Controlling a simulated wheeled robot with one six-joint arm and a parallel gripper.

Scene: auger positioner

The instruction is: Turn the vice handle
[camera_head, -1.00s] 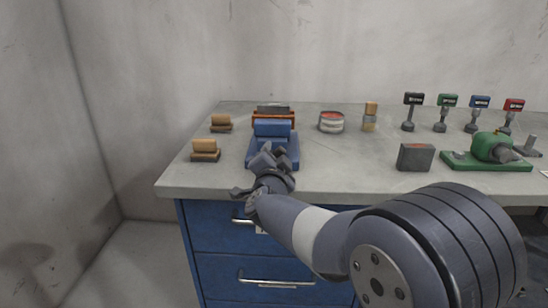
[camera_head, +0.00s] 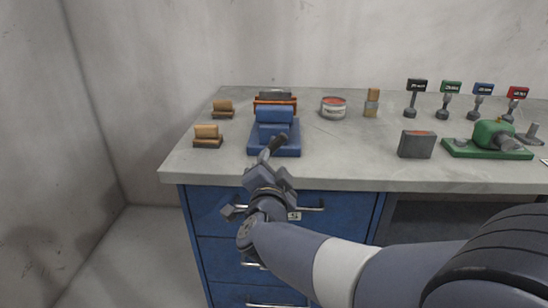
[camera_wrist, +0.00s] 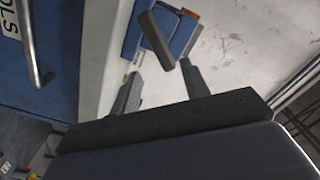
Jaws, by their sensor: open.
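The blue vice (camera_head: 274,128) stands near the front edge of the workbench, left of the middle. Its dark grey vice handle (camera_head: 273,148) sticks out from the front, slanting down toward the bench edge. My gripper (camera_head: 266,177) is open and empty, just in front of the bench edge and the handle. In the wrist view the vice (camera_wrist: 168,27) shows at the top, with the handle (camera_wrist: 155,41) pointing toward my gripper (camera_wrist: 160,78). The handle's near end appears between the two fingertips or just beyond them; I cannot tell whether they touch.
The workbench (camera_head: 350,160) has blue drawers with metal handles (camera_head: 315,208) below my gripper. Two wooden brushes (camera_head: 208,136) lie left of the vice. A tin (camera_head: 333,107) stands behind right, a grey box (camera_head: 416,144) and a green machine (camera_head: 490,140) farther right.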

